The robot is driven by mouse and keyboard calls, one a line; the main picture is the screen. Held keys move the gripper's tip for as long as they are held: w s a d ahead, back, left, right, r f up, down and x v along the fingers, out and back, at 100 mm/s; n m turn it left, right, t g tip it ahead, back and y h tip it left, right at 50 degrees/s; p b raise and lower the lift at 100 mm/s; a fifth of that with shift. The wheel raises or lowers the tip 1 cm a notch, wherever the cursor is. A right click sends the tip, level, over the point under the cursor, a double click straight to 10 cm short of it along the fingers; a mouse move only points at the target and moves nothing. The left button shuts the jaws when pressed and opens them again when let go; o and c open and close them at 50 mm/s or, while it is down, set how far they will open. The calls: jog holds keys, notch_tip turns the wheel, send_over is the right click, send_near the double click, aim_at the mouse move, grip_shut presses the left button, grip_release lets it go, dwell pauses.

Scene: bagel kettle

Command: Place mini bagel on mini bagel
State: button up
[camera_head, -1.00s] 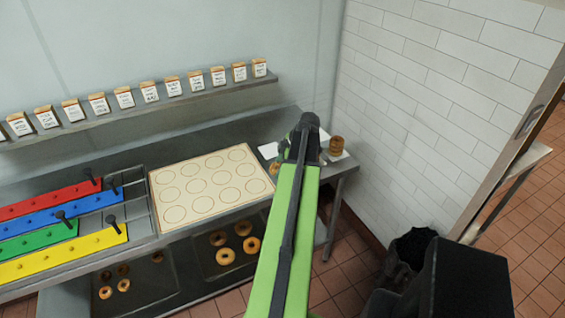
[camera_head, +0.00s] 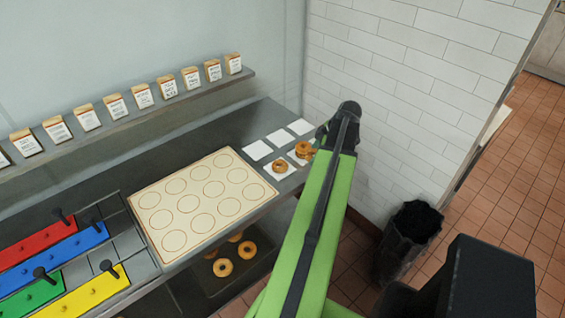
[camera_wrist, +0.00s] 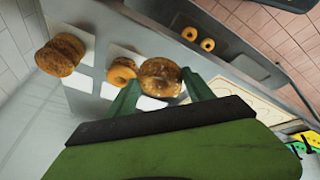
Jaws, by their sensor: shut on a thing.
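My gripper (camera_wrist: 162,92) is shut on a brown, seeded mini bagel (camera_wrist: 160,77), which sits between the green fingertips in the wrist view. In the head view a bagel (camera_head: 303,149) shows beside my gripper, most likely the held one. Another mini bagel (camera_head: 280,165) lies on a white square at the counter's front edge. In the wrist view a smaller-looking bagel (camera_wrist: 122,70) lies just left of the held one, beyond it. A stack of brown bagels (camera_wrist: 61,54) stands farther left. My arm hides that stack in the head view.
Empty white squares (camera_head: 258,150) lie on the counter. A cream mat with circles (camera_head: 195,205) lies to their left. More bagels (camera_head: 222,268) sit on a lower tray. A tiled wall (camera_head: 400,70) bounds the right, with a black bin (camera_head: 410,235) below.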

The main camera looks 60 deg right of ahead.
jog(key=shift+w, duration=0.3)
jog(key=shift+w+a+r, duration=0.15)
jog(key=shift+a+r, duration=0.05)
jog(key=shift+r, duration=0.05)
jog(key=r+p, duration=0.6)
jog(key=shift+w+a+p, duration=0.15)
jog(key=shift+a+p, duration=0.15)
jog(key=shift+a, duration=0.1)
jog(key=b, duration=0.8)
send_near(278, 164)
jog(key=shift+w+r, duration=0.25)
jog(key=shift+w, duration=0.5)
jog(key=shift+w+a+f+b, duration=0.1)
jog(key=shift+w+f+b, duration=0.1)
jog(key=shift+f+b, duration=1.1)
jog(key=shift+w+a+f+b, duration=0.1)
jog(key=shift+w+f+b, duration=0.05)
jog(key=shift+f+b, duration=1.1)
jog(key=o, duration=1.3)
jog(key=shift+o, duration=0.2)
